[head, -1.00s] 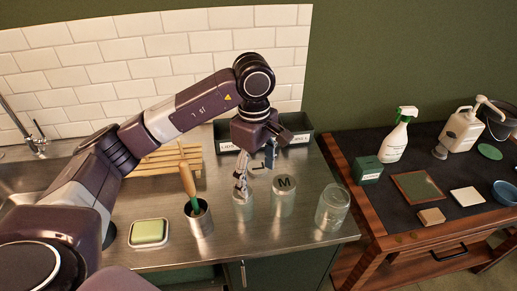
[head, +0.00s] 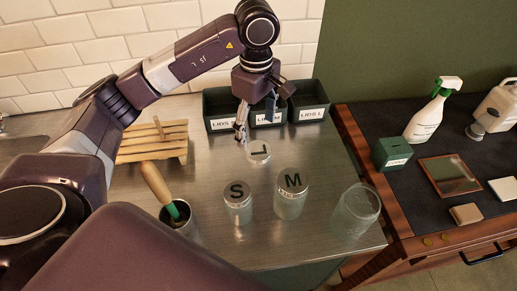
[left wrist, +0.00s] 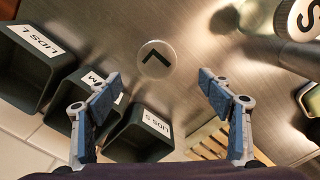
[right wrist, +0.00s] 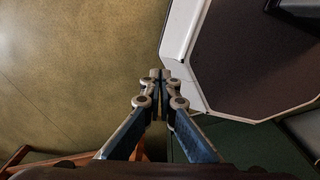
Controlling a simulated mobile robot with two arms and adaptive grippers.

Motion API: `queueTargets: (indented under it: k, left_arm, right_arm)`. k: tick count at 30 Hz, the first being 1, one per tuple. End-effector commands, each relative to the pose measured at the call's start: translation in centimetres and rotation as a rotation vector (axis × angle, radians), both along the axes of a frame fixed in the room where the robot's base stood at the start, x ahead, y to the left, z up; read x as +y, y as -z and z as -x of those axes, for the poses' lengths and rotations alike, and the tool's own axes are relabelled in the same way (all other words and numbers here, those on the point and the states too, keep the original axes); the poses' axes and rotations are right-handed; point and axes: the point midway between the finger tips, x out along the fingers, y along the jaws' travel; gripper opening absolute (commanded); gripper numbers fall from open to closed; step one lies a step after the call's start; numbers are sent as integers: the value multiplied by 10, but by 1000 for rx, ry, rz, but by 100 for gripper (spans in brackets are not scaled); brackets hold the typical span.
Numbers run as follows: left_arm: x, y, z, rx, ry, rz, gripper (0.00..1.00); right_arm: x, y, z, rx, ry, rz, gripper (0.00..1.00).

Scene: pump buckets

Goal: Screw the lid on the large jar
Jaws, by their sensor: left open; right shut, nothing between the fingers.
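The round lid marked L (head: 258,152) appears to lie flat on the steel counter, just below my left gripper (head: 256,122). In the left wrist view the lid (left wrist: 156,58) is centred slightly beyond the open fingers of the left gripper (left wrist: 160,84), apart from them, with nothing between the fingers. The large jar (head: 357,212) is clear glass, without a lid, upright near the counter's right edge. My right gripper (right wrist: 160,76) is shut and empty in the right wrist view, and it does not show in the head view.
Dark lid bins, one labelled LIDS L (head: 311,115), stand behind. A metal cup with a green-tipped brush (head: 160,186) and a wooden rack (head: 155,143) are left.

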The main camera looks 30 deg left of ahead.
Motion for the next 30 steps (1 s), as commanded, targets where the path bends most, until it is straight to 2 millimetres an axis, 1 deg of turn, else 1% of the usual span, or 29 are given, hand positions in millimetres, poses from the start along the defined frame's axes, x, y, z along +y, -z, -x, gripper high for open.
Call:
queueTargets:
  k: [4,9,13,17,19,25,27,30]
  left_arm:
    - [0,9,0,2,-1,1,73]
    - [0,25,0,2,-1,0,73]
    - [0,26,-1,0,-1,0,73]
    - [0,27,-1,0,-1,0,73]
    - [-1,29,0,3,0,1,73]
    - [-3,55,-2,7,-1,0,73]
    - [-3,66,-2,5,0,0,73]
    - [-3,75,-3,2,0,1,73]
  right_arm:
    - [-2,-3,-1,-1,0,2,0]
    - [-1,-8,-11,-16,0,0,0]
    - [0,-7,-17,-26,0,-2,0]
    - [2,-8,-17,-26,1,-4,0]
    - [3,-11,-17,-26,1,-5,0]
    - [7,-29,-15,-23,2,-9,0]
    - [8,-30,-14,-21,2,-10,0]
    - [7,-31,-13,-19,1,-10,0]
